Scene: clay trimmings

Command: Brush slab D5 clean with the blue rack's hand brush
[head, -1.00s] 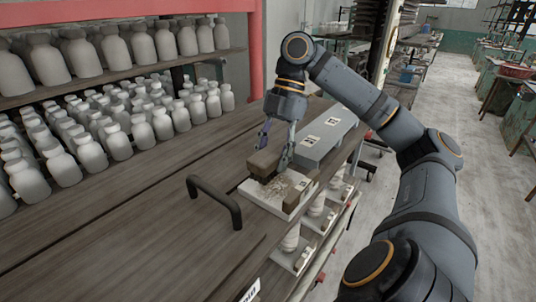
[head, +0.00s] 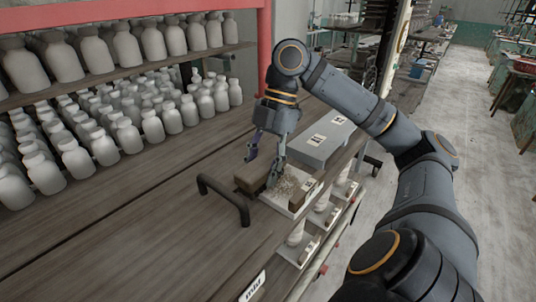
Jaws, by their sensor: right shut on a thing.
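My right gripper (head: 262,168) is shut on the hand brush (head: 250,178), a brown block. The brush is at the left edge of a pale slab (head: 297,213); I cannot tell whether it touches the slab. Light crumbly trimmings (head: 288,185) lie on the slab, just right of the brush and fingers. A brown block (head: 304,194) with a small white label sits at the slab's right side. The label is too small to read, so I cannot confirm that this is D5. My left gripper is not in view.
A black bar handle (head: 226,196) stands on the wooden bench (head: 130,240), close left of the brush. A long grey box (head: 325,140) with labels lies behind the slab. Pale bottles (head: 150,125) fill shelves at left. Lower trays hang off the bench's right side.

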